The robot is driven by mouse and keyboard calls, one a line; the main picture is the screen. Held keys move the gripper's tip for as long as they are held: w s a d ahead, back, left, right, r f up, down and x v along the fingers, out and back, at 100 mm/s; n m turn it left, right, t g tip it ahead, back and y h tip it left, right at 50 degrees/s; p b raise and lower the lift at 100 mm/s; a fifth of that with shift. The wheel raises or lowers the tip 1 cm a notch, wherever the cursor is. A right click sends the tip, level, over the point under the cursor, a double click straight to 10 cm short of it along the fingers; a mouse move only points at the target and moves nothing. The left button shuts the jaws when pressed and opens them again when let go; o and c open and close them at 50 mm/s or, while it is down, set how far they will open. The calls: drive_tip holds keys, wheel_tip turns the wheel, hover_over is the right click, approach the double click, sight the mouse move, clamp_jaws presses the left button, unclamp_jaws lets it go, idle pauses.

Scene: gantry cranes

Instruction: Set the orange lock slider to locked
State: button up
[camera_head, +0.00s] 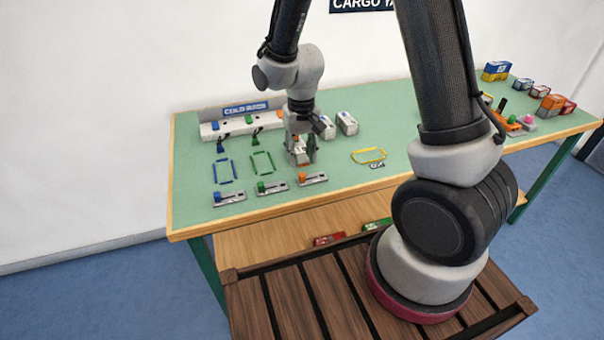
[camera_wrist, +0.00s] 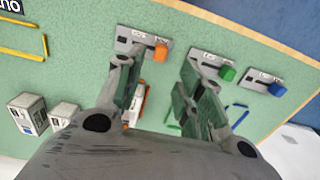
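The orange lock slider (camera_head: 302,178) is a small orange knob on a grey plate (camera_head: 318,179) near the table's front edge. The knob sits at the left end of its track in the head view. In the wrist view, which looks from the opposite side, the orange knob (camera_wrist: 160,52) is at the plate's right end. My gripper (camera_head: 300,160) points down just behind the orange slider plate. Its two fingers (camera_wrist: 160,80) are apart, and neither touches the knob. An orange-and-white object (camera_wrist: 138,104) shows partly between and beyond the fingers; its full shape is hidden.
Green (camera_head: 263,187) and blue (camera_head: 217,197) sliders stand left of the orange one. Blue (camera_head: 224,171) and green (camera_head: 262,163) outlines lie behind them. A white console (camera_head: 236,126) stands at the back. White blocks (camera_head: 347,123) and a yellow outline (camera_head: 369,155) are to the right.

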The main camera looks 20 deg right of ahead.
sight(302, 173)
wheel_tip(302, 173, down, 7)
drive_tip(key=shift+r, duration=0.1)
drive_tip(key=shift+c, duration=0.3)
drive_tip(key=shift+d, duration=0.1)
clamp_jaws()
